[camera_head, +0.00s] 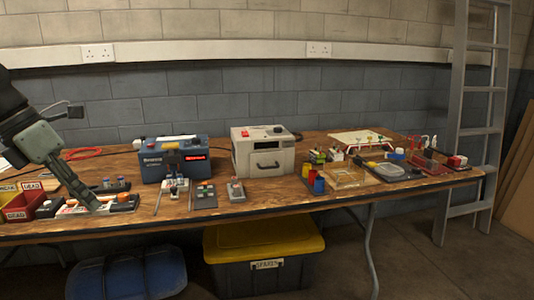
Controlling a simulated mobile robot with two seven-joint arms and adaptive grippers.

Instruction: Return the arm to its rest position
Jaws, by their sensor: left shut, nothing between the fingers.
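My left arm comes in from the left edge, and its gripper (92,204) points down and to the right over the left part of the table. The gripper's fingers are together with nothing held. Its fingertips are in front of a small tray of parts (122,203); whether they touch it I cannot tell. My right gripper is not in view.
The wooden table (290,206) carries a blue charger unit (152,168), a beige box with a handle (263,158), red and yellow bins (17,208) and several small parts. A yellow-lidded crate (262,238) and blue barrel (128,275) lie below. A ladder (473,120) stands right.

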